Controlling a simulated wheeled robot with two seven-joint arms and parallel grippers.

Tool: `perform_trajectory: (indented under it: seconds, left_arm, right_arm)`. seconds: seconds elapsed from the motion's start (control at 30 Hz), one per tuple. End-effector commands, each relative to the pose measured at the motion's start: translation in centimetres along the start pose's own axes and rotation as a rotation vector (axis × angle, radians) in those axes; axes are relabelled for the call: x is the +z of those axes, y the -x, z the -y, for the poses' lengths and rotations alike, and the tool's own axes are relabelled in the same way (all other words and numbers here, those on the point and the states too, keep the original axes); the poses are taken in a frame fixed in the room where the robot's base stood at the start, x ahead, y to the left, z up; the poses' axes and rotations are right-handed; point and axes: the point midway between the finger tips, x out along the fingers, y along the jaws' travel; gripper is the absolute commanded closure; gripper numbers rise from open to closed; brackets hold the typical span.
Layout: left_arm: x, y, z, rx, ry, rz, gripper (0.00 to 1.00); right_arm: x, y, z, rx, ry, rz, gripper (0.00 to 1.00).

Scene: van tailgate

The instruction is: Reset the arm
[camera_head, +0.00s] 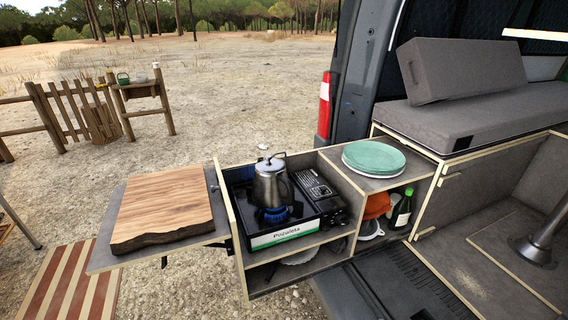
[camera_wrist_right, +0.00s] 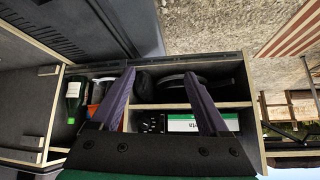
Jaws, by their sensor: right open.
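My right gripper (camera_wrist_right: 160,76) shows in the right wrist view with its two purple fingers spread apart and nothing between them. It is in front of the kitchen unit, whose shelves (camera_wrist_right: 190,105) show behind and between the fingers. Neither gripper nor arm shows in the head view. My left gripper is in no view.
In the head view a metal kettle (camera_head: 270,184) stands on the lit stove (camera_head: 285,236). Green plates (camera_head: 374,156) are stacked right of it, above a bottle (camera_head: 401,209). A wooden board (camera_head: 163,205) lies on the left side shelf. A grey bench (camera_head: 478,113) stands behind.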

Motion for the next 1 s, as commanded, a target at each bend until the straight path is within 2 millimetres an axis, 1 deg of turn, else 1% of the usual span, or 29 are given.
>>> perform_trajectory:
  seconds: [0.1, 0.37, 0.57, 0.67, 0.7, 0.77, 0.87, 0.9, 0.97, 1.0]
  left_arm:
    - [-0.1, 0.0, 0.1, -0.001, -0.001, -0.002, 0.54]
    - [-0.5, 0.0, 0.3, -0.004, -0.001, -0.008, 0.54]
    - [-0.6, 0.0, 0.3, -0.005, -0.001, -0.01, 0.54]
    - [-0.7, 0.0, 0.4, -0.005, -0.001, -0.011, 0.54]
    - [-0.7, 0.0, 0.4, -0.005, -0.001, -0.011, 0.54]
    - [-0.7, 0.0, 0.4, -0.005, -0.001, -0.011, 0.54]
    - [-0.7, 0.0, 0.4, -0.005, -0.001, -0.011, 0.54]
    - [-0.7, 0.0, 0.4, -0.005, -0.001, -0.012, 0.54]
    - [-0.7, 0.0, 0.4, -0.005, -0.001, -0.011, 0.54]
    - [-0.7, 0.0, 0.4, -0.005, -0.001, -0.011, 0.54]
  right_arm:
    - [1.3, 1.8, -0.4, 0.031, 0.027, 0.13, 0.21]
    - [4.6, 6.5, -1.0, 0.061, 0.069, 0.398, 0.21]
    - [8.5, 1.0, -1.3, 0.057, 0.073, 0.445, 0.21]
    - [10.9, -1.8, -1.4, 0.054, 0.074, 0.461, 0.21]
    - [12.0, -2.9, -1.5, 0.053, 0.075, 0.468, 0.21]
    - [13.9, -4.6, -1.6, 0.051, 0.076, 0.479, 0.21]
    - [18.1, -7.5, -1.8, 0.047, 0.079, 0.503, 0.21]
    - [20.2, -8.6, -1.9, 0.046, 0.08, 0.515, 0.21]
    - [23.9, -10.1, -2.1, 0.044, 0.082, 0.534, 0.21]
    - [26.8, -10.8, -2.3, 0.042, 0.085, 0.55, 0.21]
